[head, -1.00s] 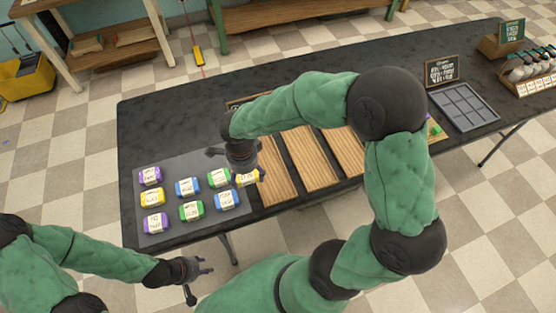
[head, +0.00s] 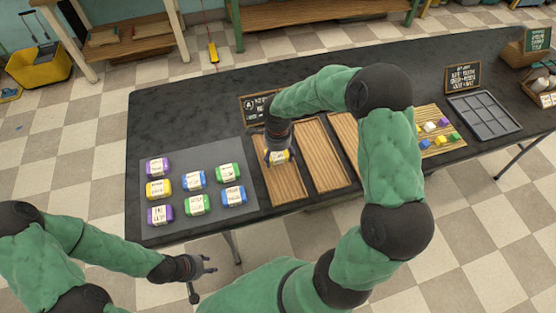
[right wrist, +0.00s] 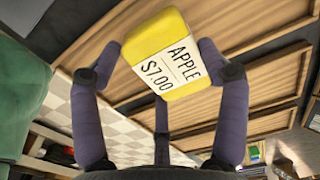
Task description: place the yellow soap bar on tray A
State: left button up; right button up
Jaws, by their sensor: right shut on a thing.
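My right gripper (head: 277,155) is shut on a yellow soap bar (head: 279,157) with a white label. In the right wrist view the soap (right wrist: 165,52) sits between the fingers, its label reading APPLE $7.00. The gripper holds it over the leftmost wooden tray (head: 288,190), beside the sign marked A (head: 256,105); whether the bar touches the tray I cannot tell. Another yellow soap bar (head: 158,187) lies on the grey mat (head: 187,232). My left gripper (head: 208,267) is open and empty, in front of the table.
Purple, blue and green soap bars lie on the mat to the left. More wooden trays (head: 327,172) stand to the right, partly behind my right arm. Further right are small coloured cubes on a board (head: 446,146) and a grey compartment tray (head: 485,115).

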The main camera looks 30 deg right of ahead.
aim_at(278, 155)
jog(key=shift+w+d+f+b, duration=0.15)
jog(key=shift+f+b, duration=0.55)
jog(key=shift+f, duration=0.95)
jog(key=shift+f, duration=0.15)
jog(key=o, duration=1.2)
jog(key=shift+r, duration=0.3)
notch_tip(278, 155, up, 12)
jog(key=p, duration=0.4)
jog(key=shift+f, duration=0.15)
